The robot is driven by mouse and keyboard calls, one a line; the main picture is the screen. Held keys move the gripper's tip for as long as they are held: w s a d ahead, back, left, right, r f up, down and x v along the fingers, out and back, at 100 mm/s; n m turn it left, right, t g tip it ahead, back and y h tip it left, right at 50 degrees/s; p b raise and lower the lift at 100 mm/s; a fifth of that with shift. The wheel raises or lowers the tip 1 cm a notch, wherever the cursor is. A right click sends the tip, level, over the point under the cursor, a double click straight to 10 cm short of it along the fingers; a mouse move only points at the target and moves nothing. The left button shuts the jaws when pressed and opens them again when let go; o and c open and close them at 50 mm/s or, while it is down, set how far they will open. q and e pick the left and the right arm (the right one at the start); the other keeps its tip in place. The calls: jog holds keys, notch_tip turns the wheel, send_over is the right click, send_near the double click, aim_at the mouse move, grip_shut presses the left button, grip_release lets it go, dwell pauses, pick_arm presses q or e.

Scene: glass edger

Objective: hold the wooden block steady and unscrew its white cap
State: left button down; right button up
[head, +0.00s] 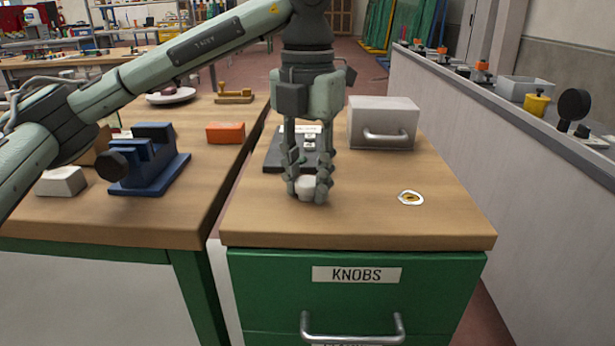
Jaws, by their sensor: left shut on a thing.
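My left gripper (308,192) points down over the front of the wooden-topped cabinet (360,228). It is shut on a small white rounded piece (307,185), which may be the white cap; the fingers cover its sides. I cannot tell whether this piece touches the top. No wooden block shows clearly under or beside it. My right gripper is not in view.
A grey box with a handle (382,125) stands behind, right of the gripper. A white-rimmed disc (411,198) lies to the right. A dark device (283,160) is close behind the gripper. A blue vise (150,160) and orange block (226,132) are on the left bench.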

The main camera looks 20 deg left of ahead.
pick_arm(q)
jog(key=shift+f, duration=0.15)
jog(key=c, duration=1.1)
grip_release()
jog(key=shift+c, duration=0.2)
